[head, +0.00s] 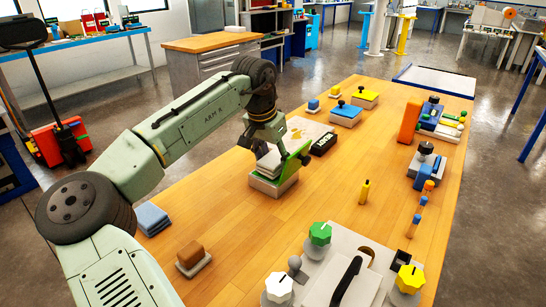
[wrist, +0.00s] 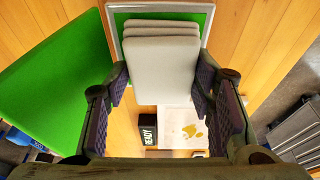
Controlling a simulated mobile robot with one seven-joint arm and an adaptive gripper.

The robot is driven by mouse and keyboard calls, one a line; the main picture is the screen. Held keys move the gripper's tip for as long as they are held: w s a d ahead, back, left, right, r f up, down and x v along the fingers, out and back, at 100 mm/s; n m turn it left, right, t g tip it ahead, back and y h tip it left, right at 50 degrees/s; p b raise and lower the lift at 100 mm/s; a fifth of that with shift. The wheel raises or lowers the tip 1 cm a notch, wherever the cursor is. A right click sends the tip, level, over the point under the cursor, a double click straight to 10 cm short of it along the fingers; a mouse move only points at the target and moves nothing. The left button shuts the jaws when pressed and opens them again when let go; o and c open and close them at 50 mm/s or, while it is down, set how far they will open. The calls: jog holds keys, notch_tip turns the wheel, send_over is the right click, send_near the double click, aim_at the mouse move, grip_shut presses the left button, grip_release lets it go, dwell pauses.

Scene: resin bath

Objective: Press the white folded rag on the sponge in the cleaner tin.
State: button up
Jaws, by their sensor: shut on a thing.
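The cleaner tin (head: 272,184) stands on the wooden table with its green lid (head: 294,165) tilted open on its right side. In the wrist view the tin's pale rim (wrist: 114,24) frames a green sponge (wrist: 126,17), mostly hidden by the white folded rag (wrist: 165,62). The lid also shows there at left (wrist: 50,70). My gripper (head: 266,147) points down over the tin, its two fingers closed on the sides of the rag (head: 268,161). The rag is at the tin's opening; I cannot tell whether it touches the sponge.
A black READY box (head: 323,144) and a stained white sheet (head: 303,127) lie just behind the tin. A blue folded cloth (head: 152,218) and a brown block (head: 190,253) are front left. Bare table lies in front of the tin.

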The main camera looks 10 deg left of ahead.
aim_at(276, 157)
jog(key=shift+f, duration=0.45)
dwell(1.8)
jog(key=shift+r, duration=0.1)
notch_tip(276, 157, up, 5)
jog(key=p, duration=0.4)
jog(key=shift+f, duration=0.2)
jog(key=shift+r, duration=1.15)
